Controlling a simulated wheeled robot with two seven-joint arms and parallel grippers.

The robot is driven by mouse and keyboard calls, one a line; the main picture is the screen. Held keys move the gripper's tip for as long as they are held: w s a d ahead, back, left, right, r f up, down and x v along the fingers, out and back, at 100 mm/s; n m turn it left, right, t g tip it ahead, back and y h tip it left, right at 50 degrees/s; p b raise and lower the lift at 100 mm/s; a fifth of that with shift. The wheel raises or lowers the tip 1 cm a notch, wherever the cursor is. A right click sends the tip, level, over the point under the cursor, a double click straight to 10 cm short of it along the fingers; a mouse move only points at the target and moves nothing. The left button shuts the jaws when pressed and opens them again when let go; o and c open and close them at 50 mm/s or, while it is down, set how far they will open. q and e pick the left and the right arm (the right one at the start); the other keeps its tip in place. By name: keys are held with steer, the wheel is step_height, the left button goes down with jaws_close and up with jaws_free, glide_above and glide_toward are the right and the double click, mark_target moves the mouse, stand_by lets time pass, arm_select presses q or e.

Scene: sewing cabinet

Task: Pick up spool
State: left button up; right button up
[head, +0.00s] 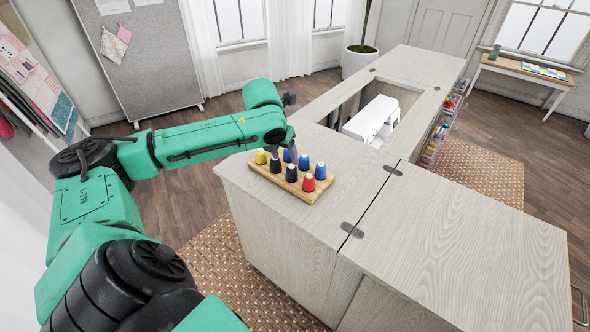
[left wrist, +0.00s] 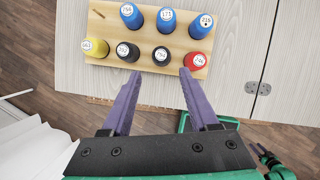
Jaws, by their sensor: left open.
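Several thread spools stand upright on a wooden spool rack (head: 296,182) on the cabinet top. In the left wrist view the near row holds a yellow spool (left wrist: 95,48), two black spools (left wrist: 127,52) and a red spool (left wrist: 194,61); the far row holds three blue spools (left wrist: 165,19). The spools also show in the head view, with the red spool (head: 308,183) at the near right. My left gripper (left wrist: 158,76) is open and empty, its fingertips just short of the near row, either side of the second black spool (left wrist: 161,56).
A white sewing machine (head: 371,119) sits in the cabinet opening behind the rack. The cabinet top (head: 470,240) is bare to the right. A bare peg (left wrist: 97,13) stands at the rack's far left corner. Clear bins (head: 437,138) line the cabinet's far side.

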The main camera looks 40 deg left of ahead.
mark_target(291, 167)
arm_select(q)
steer(key=x, duration=0.9)
steer(key=shift+w+f, duration=0.25)
steer(key=shift+d, duration=0.1)
jaws_close()
